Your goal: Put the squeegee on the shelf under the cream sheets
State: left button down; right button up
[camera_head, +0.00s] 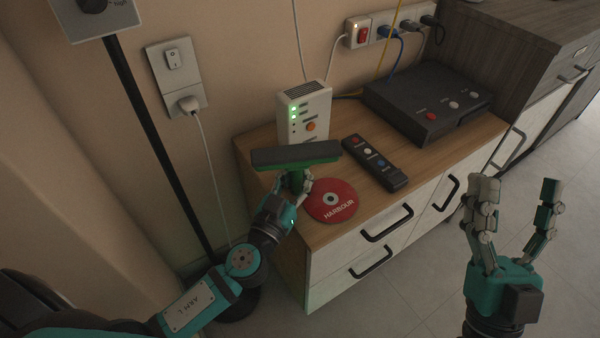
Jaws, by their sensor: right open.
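The squeegee (296,154) has a wide dark head and a green handle. It stands with its head up, above the left part of the wooden cabinet top. My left gripper (297,187) is shut on its green handle, and the lower handle is hidden by the fingers. My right gripper (516,200) is open and empty, in front of the cabinet's right side, with its fingers pointing up. No cream sheets and no shelf under them are in view.
On the wooden cabinet (420,178) lie a red disc (333,204), a dark remote (375,163), a white box with green lights (305,108) and a black device (428,100). A black pole (150,125) stands left. Grey floor is clear at lower right.

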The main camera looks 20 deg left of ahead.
pick_arm(q)
jog(key=c, duration=1.3)
grip_release()
